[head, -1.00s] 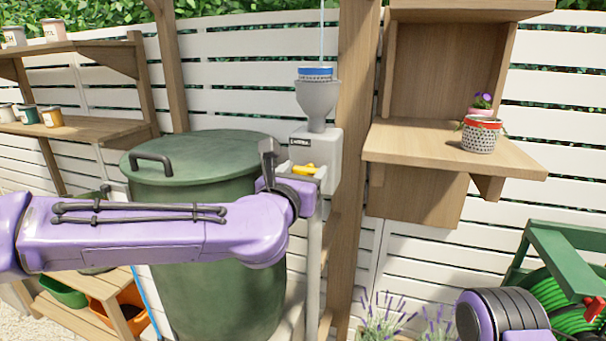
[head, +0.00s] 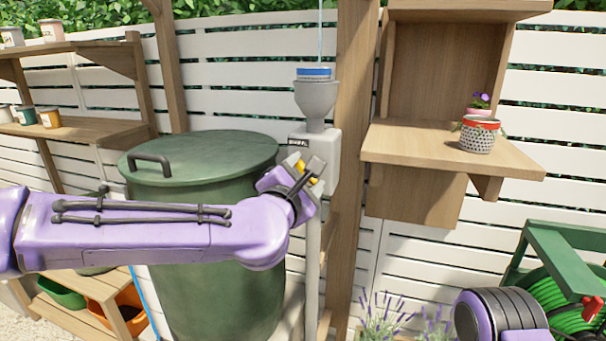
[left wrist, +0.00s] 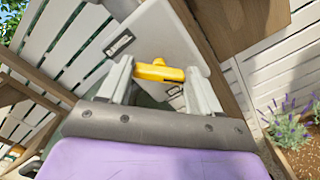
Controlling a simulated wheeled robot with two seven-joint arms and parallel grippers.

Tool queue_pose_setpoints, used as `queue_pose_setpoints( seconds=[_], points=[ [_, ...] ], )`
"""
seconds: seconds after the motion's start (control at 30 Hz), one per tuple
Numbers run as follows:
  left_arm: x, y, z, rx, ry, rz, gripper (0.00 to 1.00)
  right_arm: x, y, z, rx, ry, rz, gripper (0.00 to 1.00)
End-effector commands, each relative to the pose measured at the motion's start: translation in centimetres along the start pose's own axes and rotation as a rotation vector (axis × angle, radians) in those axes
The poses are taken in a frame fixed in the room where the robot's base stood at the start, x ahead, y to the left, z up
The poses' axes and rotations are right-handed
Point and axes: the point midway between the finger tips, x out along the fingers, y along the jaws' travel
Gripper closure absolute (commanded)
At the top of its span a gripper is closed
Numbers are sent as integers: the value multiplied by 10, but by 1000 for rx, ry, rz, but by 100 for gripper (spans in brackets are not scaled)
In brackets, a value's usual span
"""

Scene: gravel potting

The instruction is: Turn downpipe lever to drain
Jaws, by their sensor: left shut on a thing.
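A grey downpipe diverter box (head: 328,150) is fixed on a pipe under a grey funnel (head: 316,100). Its yellow lever (head: 300,166) is on the front face, partly hidden by my left gripper (head: 305,174). In the left wrist view the yellow lever (left wrist: 158,72) lies between the two grey fingers of my left gripper (left wrist: 159,85), which is shut on it. The box (left wrist: 160,40) looks tilted there, with a small dark label (left wrist: 119,43) too small to read. My right gripper is out of view.
A green lidded barrel (head: 200,160) stands left of the pipe, behind my left arm. A wooden shelf (head: 410,145) with a dotted pot (head: 479,137) is to the right. A green hose reel (head: 565,270) stands at lower right, and lavender (head: 385,318) grows below.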

Motion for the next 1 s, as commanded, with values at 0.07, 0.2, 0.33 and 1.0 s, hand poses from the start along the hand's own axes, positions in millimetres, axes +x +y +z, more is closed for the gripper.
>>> queue_pose_setpoints(
  seconds=[0.07,0.2,0.33,1.0],
  points=[
    [0,0,1,74,-1,0,67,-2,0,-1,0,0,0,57],
    [0,0,1,207,-1,1,67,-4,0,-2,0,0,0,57],
    [0,-1,1,328,-1,1,67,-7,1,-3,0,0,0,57],
    [0,-4,-1,725,-1,0,67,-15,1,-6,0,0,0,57]
  ],
)
